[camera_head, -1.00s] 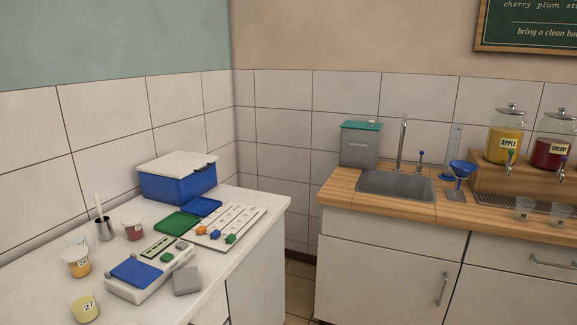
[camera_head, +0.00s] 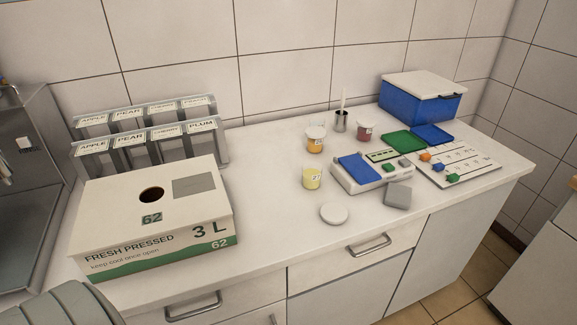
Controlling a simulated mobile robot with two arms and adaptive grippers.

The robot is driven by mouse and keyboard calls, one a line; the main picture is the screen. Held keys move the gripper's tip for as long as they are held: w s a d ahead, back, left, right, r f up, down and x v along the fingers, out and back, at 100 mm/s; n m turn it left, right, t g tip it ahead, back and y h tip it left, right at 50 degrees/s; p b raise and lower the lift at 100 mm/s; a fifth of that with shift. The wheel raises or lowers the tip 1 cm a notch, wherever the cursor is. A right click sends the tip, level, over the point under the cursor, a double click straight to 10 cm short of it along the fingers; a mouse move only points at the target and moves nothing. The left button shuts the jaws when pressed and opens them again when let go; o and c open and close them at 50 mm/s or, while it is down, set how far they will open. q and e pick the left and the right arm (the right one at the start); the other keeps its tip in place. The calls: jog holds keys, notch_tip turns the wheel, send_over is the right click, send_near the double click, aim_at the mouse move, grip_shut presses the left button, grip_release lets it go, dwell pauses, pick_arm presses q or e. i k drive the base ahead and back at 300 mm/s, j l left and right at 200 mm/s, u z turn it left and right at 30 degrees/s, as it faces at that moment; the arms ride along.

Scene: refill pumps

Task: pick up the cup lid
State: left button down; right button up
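A flat round white disc, which looks like the cup lid (camera_head: 334,214), lies on the white counter near its front edge. A cup of yellow juice (camera_head: 312,178) stands just behind it. A cup of orange juice (camera_head: 315,143) and a cup of dark red juice (camera_head: 364,133) stand farther back; the orange one appears to have a white top. Neither of my grippers shows in the head view. A grey rounded part at the lower left seems to be my own arm.
A large juice box (camera_head: 150,222) with a hole stands left of the lid, before a labelled rack (camera_head: 222,142). A scale with a blue plate (camera_head: 357,168), a grey block (camera_head: 398,195) and a blue cooler box (camera_head: 420,101) stand right. Counter around the lid is clear.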

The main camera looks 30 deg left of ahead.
aim_at(334, 213)
jog(key=u, duration=0.9)
